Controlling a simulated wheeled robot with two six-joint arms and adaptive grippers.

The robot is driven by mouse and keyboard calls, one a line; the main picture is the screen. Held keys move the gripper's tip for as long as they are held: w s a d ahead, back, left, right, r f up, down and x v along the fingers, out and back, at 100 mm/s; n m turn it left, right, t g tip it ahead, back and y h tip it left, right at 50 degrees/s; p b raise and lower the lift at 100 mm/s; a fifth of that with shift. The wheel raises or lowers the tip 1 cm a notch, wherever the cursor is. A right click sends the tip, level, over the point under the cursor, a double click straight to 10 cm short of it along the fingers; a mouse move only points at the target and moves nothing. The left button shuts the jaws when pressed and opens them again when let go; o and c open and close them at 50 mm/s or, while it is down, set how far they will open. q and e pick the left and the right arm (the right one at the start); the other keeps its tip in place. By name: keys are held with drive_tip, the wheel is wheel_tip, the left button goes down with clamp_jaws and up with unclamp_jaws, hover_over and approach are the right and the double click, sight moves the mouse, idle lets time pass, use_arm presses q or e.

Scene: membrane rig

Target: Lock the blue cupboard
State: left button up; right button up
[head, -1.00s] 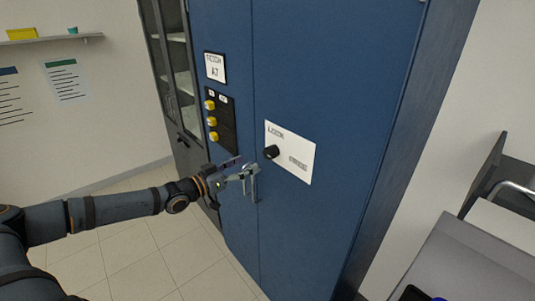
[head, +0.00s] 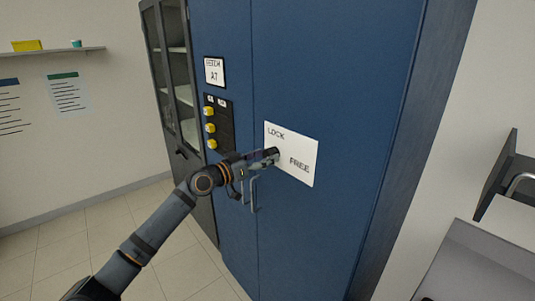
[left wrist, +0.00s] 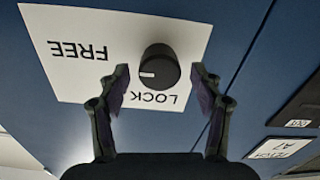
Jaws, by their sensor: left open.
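The blue cupboard (head: 315,70) fills the middle of the head view, doors closed. A white plate (head: 303,172) on its right door reads LOCK and FREE; it shows upside down in the left wrist view (left wrist: 75,75). A round black knob (left wrist: 160,66) sits on the plate, its white mark pointing left in that view, toward the FREE side. My left gripper (left wrist: 159,82) is open, its fingers apart on either side of the knob's near part and not closed on it. In the head view my left gripper (head: 268,157) mostly hides the knob.
Door handles (head: 253,195) hang just below my left gripper. A dark panel with yellow buttons (head: 209,127) and a sign (head: 214,72) are on the left door. A grey glass-fronted cabinet (head: 172,75) stands left; a grey desk (head: 475,262) is at lower right.

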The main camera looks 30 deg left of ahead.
use_arm(q)
drive_tip(key=shift+x, duration=0.85)
drive_tip(key=c, duration=1.1)
drive_tip(key=shift+c, duration=0.2)
